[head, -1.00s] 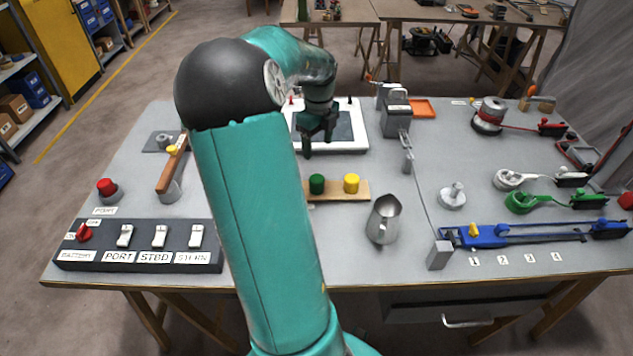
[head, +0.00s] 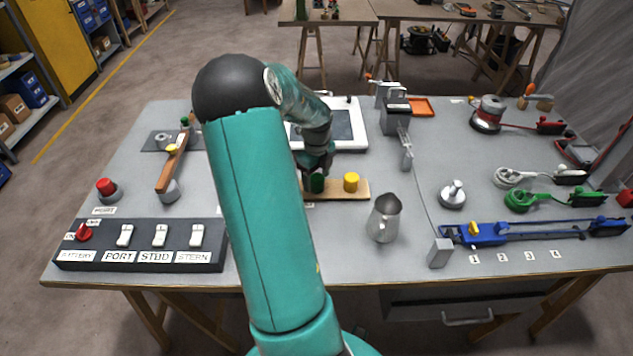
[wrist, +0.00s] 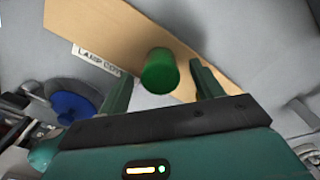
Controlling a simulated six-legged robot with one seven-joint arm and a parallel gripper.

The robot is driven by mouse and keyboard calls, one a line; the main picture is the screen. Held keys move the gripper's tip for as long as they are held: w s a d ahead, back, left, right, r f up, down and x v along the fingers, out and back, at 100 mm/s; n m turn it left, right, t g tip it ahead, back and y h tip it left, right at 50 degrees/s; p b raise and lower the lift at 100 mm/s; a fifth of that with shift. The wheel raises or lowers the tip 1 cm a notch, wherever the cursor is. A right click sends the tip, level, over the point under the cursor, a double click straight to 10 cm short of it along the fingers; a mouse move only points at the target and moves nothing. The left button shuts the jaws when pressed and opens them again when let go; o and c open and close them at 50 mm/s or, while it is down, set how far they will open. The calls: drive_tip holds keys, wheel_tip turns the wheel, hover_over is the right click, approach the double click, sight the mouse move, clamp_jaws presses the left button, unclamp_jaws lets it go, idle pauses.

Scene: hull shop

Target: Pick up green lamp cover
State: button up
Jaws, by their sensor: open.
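The green lamp cover (head: 316,183) is a small green cylinder standing on the left part of a wooden board on the bench. In the wrist view the green lamp cover (wrist: 160,72) shows between and just beyond the fingers. My gripper (head: 318,165) is right above and behind the cover in the head view and partly hides it. In the wrist view my gripper (wrist: 160,88) has its two fingers apart, one on each side of the cover. I cannot tell whether either finger touches it.
A yellow cover (head: 351,182) stands on the same wooden board (head: 335,194), right of the green one. A metal jug (head: 385,218) stands in front and to the right. A white-framed panel (head: 350,125) lies behind. A switch panel (head: 140,246) sits at the front left.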

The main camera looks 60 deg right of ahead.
drive_tip(key=shift+f, duration=0.3)
drive_tip(key=c, duration=1)
drive_tip(key=shift+c, duration=0.2)
drive_tip(key=shift+r, duration=0.15)
drive_tip(key=shift+r, duration=0.55)
drive_tip(key=w+a+r, duration=0.4)
drive_tip(key=a+r, duration=0.7)
drive_tip(key=a, duration=0.2)
drive_tip(key=shift+a+r, duration=0.15)
drive_tip(key=shift+r, duration=0.2)
drive_tip(key=shift+w, duration=0.15)
